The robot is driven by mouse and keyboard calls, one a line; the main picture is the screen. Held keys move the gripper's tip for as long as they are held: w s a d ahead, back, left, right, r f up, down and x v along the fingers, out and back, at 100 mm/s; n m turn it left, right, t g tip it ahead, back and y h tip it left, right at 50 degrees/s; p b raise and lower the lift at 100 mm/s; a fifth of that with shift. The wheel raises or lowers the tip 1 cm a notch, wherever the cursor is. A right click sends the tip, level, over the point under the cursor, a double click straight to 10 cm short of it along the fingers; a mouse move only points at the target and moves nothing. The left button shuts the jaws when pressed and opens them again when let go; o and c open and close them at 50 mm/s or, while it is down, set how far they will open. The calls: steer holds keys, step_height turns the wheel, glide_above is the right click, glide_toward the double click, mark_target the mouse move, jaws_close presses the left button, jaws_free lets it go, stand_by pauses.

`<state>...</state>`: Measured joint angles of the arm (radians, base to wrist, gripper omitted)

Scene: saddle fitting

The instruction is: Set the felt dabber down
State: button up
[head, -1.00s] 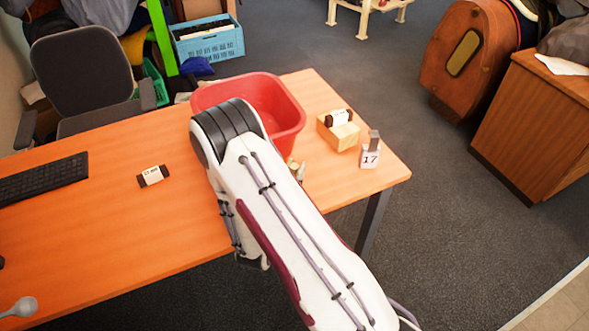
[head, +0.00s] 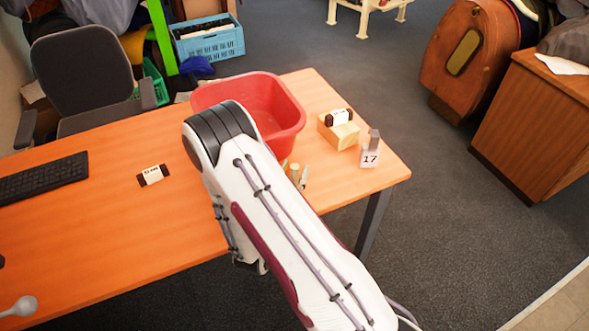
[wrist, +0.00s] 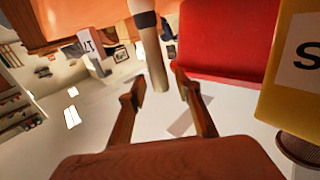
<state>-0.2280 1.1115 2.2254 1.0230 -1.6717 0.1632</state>
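The felt dabber, which I take to be the pale wooden stick with a dark band (wrist: 155,62), shows in the wrist view. It appears to stand on the orange table, and its free end lies between my fingertips in the picture with gaps on both sides. My gripper (wrist: 159,88) is open and not touching it. In the head view my arm hides the gripper. Two small upright pieces show beside the arm, a pale cylinder (head: 294,171) and a thinner piece (head: 304,177); I cannot tell which is the dabber.
A red tub (head: 285,118) stands behind the arm. A wooden block with a labelled piece on it (head: 343,134) and a "17" card (head: 370,158) are to the right. A labelled dark-ended piece (head: 153,175) lies left. A yellow labelled object (wrist: 292,75) is close to the gripper.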

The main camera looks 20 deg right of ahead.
steer(key=v, duration=1)
steer(key=shift+s+a, duration=0.25)
steer(key=shift+r, duration=0.1)
stand_by(0.8)
steer(key=shift+w+r+g+y, duration=1.6)
steer(key=shift+w+r+y, duration=0.35)
steer(key=shift+w+y, duration=1.35)
steer(key=s+a+r+n+g+y, duration=0.1)
steer(key=s+a+r+n+y, duration=0.2)
steer(key=r, duration=0.5)
steer(key=s+a+r+n+y, duration=0.1)
steer(key=s+r+n+y, duration=0.35)
steer(key=r, duration=0.35)
steer(key=s+r+g, duration=0.1)
steer(key=s+r, duration=0.1)
steer(key=s, duration=0.8)
steer(key=s+r+n+g+h, duration=0.1)
steer(key=s+r+g, duration=0.1)
steer(key=s, duration=0.9)
steer(key=shift+s+d+r, duration=0.15)
steer(key=shift+d+r, duration=0.1)
steer(key=shift+r, duration=0.5)
